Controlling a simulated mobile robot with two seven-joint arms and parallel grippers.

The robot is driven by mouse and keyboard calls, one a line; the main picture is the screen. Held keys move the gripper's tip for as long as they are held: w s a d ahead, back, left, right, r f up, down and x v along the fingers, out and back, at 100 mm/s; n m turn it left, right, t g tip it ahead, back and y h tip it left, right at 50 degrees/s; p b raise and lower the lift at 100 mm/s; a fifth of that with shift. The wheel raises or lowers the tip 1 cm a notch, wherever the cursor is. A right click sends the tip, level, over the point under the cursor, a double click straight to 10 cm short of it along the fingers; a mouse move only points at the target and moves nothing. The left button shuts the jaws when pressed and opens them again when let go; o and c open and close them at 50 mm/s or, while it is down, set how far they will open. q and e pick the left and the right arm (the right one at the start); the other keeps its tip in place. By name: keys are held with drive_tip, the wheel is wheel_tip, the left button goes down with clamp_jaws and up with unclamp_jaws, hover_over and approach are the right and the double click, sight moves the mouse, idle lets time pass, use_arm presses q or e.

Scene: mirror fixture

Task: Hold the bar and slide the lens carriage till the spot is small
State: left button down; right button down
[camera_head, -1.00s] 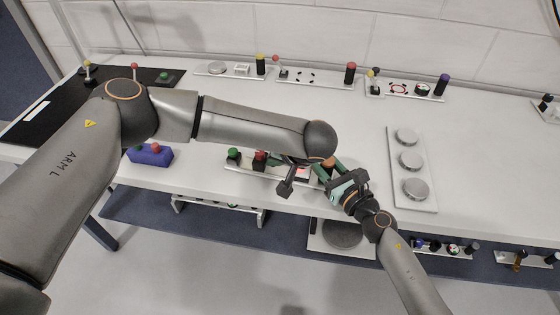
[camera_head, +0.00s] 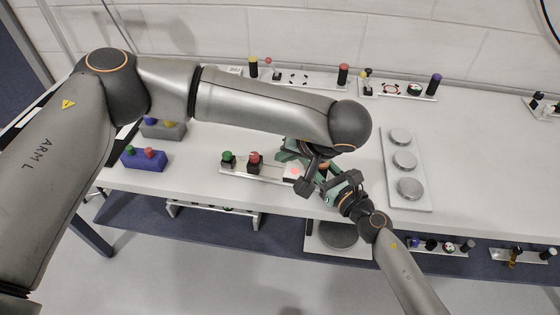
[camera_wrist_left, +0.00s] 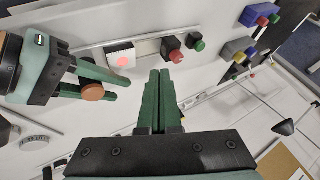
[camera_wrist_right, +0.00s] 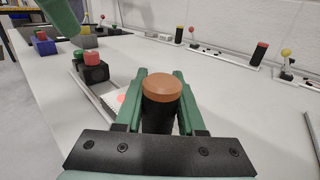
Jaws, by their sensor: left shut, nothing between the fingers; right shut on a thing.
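The pale bar (camera_head: 238,172) lies along the table's front edge. It carries a green-topped block (camera_head: 228,158), a red-topped black block (camera_head: 254,162) and a white plate with a soft red spot (camera_head: 294,172). I cannot tell for sure which block is the lens carriage. My right gripper (camera_head: 326,178) is shut on an orange-topped black post at the bar's right end; the post (camera_wrist_right: 162,100) shows between its fingers. My left gripper (camera_head: 281,157) is shut and empty; in its wrist view its fingertips (camera_wrist_left: 159,72) point toward the red-topped block (camera_wrist_left: 172,48), apparently apart from it.
A blue block with knobs (camera_head: 144,159) and a grey one (camera_head: 163,129) stand to the left. A plate with several silver discs (camera_head: 405,162) lies to the right. More fixtures (camera_head: 300,78) line the back. My left forearm covers the table's middle.

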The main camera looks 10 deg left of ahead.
sight(260, 164)
use_arm(q)
drive_tip(key=shift+d, duration=0.1)
idle(0.5)
drive_tip(key=x, duration=1)
drive_tip(key=shift+w+a, duration=0.1)
drive_tip(key=shift+a, duration=0.75)
